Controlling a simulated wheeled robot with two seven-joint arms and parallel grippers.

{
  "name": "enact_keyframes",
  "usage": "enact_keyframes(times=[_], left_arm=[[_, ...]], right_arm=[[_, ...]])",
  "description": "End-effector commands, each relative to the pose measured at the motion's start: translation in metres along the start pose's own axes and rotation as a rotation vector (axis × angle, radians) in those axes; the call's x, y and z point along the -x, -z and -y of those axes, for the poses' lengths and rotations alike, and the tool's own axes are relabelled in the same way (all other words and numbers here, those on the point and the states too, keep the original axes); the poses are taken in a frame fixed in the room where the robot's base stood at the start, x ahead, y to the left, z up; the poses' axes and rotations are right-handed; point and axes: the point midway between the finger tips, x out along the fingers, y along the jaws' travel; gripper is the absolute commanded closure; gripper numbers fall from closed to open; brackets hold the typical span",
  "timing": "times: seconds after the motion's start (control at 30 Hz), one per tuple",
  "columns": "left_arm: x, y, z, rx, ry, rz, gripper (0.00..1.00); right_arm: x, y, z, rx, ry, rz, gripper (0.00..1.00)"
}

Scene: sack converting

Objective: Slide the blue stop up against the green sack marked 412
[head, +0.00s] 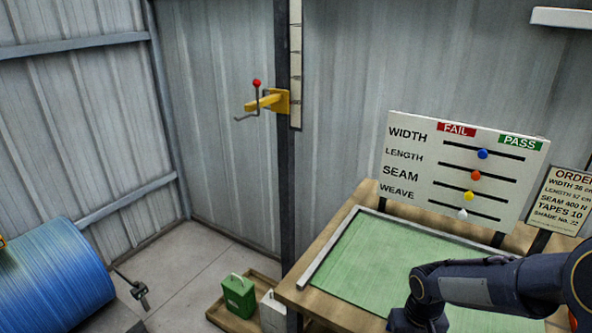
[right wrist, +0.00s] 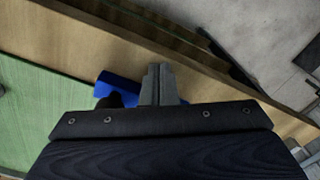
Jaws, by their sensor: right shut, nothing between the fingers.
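A flat green woven sheet, which looks like the green sack (head: 385,258), lies on the wooden table; no 412 mark shows. Its edge also appears at left in the right wrist view (right wrist: 40,110). The blue stop (right wrist: 118,84) lies on the wood beside that edge, partly hidden by my right gripper (right wrist: 160,72) and a dark part of it. I cannot tell whether stop and sack touch. My right gripper's fingers are shut and empty, right at the stop; contact is unclear. In the head view only my right arm shows, its gripper out of frame. My left gripper is not in view.
A grey rail (head: 325,250) runs along the table's left edge. A board with coloured slider knobs (head: 455,165) and an order sign (head: 562,200) stand behind. A blue roll (head: 50,280) and a green can (head: 238,296) in a wooden tray are at floor level, left.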

Motion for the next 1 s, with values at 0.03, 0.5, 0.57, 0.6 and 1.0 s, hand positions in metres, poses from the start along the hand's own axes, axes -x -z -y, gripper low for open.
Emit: enact_keyframes(times=[0.03,0.5,0.57,0.6,1.0], left_arm=[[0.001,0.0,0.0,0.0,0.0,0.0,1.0],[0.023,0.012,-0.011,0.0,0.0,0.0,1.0],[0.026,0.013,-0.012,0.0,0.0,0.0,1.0],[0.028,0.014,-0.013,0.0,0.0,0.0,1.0],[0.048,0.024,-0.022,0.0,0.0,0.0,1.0]], right_arm=[[0.001,0.0,0.0,0.0,0.0,0.0,1.0],[0.035,0.0,0.0,0.001,0.0,0.001,1.0],[0.04,0.0,0.0,0.001,-0.001,0.001,1.0],[0.043,0.0,0.0,0.001,-0.001,0.001,1.0],[0.075,0.0,0.0,0.0,0.0,0.001,1.0]])
